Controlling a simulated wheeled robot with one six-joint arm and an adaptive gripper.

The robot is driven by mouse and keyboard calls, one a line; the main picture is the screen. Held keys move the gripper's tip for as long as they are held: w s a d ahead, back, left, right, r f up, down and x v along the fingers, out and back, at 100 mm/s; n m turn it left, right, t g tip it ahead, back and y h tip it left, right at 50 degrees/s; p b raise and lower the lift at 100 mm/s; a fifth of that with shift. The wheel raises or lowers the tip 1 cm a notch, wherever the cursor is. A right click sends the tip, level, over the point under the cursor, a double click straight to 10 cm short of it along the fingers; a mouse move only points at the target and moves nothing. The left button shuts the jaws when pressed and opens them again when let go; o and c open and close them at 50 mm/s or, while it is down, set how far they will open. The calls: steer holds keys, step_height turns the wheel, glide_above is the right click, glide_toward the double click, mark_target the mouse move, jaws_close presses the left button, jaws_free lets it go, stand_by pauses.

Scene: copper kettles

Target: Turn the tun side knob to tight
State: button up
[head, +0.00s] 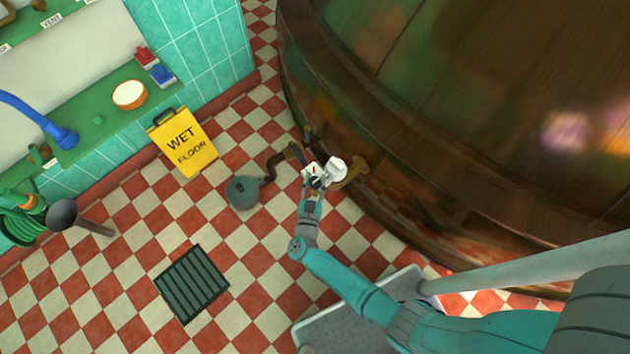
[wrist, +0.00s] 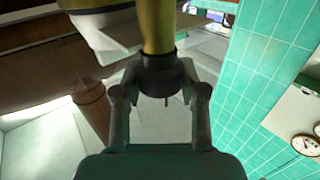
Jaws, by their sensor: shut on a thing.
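The large brown tun (head: 440,110) fills the right of the head view. A brass pipe (head: 352,173) comes out of its lower side, with a white plate (head: 310,169) bearing a small red mark and a white round part beside it. My gripper (head: 317,184) is at this fitting. In the wrist view my gripper (wrist: 160,92) has its fingers on both sides of a dark round knob (wrist: 158,70), shut on it. A brass stem (wrist: 158,25) rises from the knob. Any marking for tight is too small to read.
A yellow wet floor sign (head: 184,143) stands by the tiled wall. A dark floor grate (head: 191,284) lies in the checkered floor. A green shelf (head: 100,118) runs along the wall.

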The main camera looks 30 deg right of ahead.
stand_by(0.3)
steer(key=o, duration=1.2)
steer(key=shift+c, duration=0.2)
steer(key=v, duration=1.2)
steer(key=shift+w, duration=0.1)
